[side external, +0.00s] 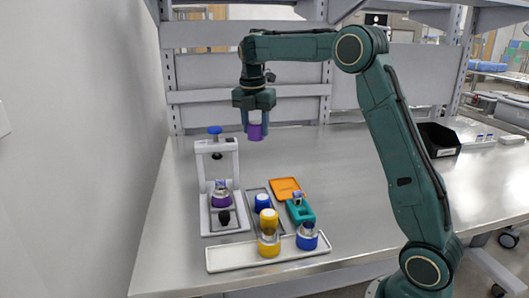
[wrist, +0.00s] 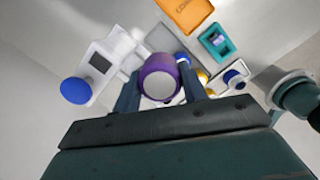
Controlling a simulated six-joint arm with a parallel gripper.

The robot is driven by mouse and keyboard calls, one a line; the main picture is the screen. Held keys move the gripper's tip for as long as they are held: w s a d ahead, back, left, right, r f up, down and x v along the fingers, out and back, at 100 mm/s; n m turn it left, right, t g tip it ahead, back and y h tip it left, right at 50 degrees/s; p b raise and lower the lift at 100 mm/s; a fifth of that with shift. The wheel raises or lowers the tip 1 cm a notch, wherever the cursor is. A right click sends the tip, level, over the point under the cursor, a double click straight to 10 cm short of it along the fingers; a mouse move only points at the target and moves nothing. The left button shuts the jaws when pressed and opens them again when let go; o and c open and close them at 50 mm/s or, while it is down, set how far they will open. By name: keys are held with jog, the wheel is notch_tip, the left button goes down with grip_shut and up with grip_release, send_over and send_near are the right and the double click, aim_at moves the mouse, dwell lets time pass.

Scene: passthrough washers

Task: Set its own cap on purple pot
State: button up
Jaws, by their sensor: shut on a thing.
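My gripper (side external: 256,119) is shut on the purple cap (side external: 256,132) and holds it high above the bench, behind and to the right of the white stand. The cap (wrist: 158,82) also shows between my two fingers in the wrist view. The purple pot (side external: 221,198) stands upright on the base of the white stand (side external: 205,190), with its metal neck bare. The cap is well apart from it. I cannot make out the purple pot in the wrist view.
The stand has a blue knob (side external: 214,130) on top. To its right are a blue cap (side external: 262,203), a yellow cap (side external: 268,216), a yellow pot (side external: 269,246), a blue pot (side external: 307,238), a teal holder (side external: 306,212) and an orange tray (side external: 284,187).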

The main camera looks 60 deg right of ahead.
send_over(220, 180)
notch_tip(220, 180, down, 4)
jog(key=shift+f, duration=0.15)
jog(key=shift+f, duration=2.3)
jog(key=shift+f, duration=2.05)
dwell(0.9)
dwell(0.5)
jog(key=o, duration=1.4)
jog(key=shift+o, duration=0.2)
jog(key=shift+r, duration=0.1)
